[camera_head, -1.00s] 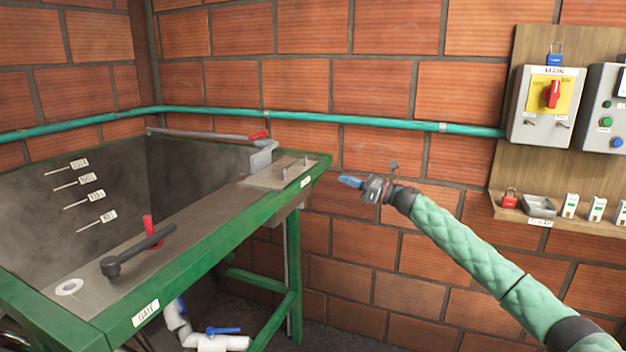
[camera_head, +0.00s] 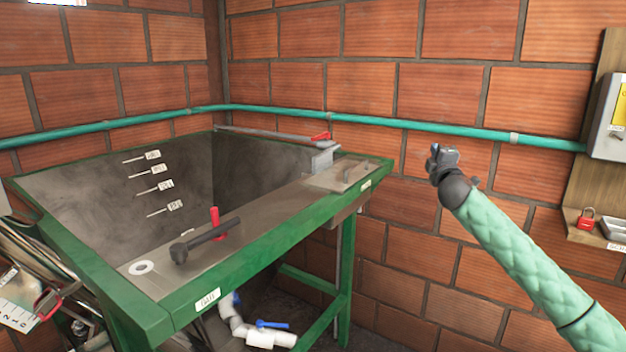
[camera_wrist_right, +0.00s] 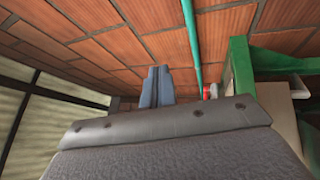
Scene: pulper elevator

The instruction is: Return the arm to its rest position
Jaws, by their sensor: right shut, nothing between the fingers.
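My right gripper (camera_head: 437,152) is raised in front of the brick wall in the head view, to the right of the green-framed tank (camera_head: 275,235). It is apart from the tank and holds nothing. My right arm in its green quilted sleeve (camera_head: 510,245) comes up from the lower right. In the right wrist view the two blue-grey fingers (camera_wrist_right: 156,86) are together with nothing between them. My left gripper is not in view.
A teal pipe (camera_head: 400,123) runs along the brick wall. A dark lever (camera_head: 205,240) and a red handle (camera_head: 215,221) stand on the tank's front ledge. A wooden board with a grey switch box (camera_head: 608,130) and a red padlock (camera_head: 586,218) is at the right edge.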

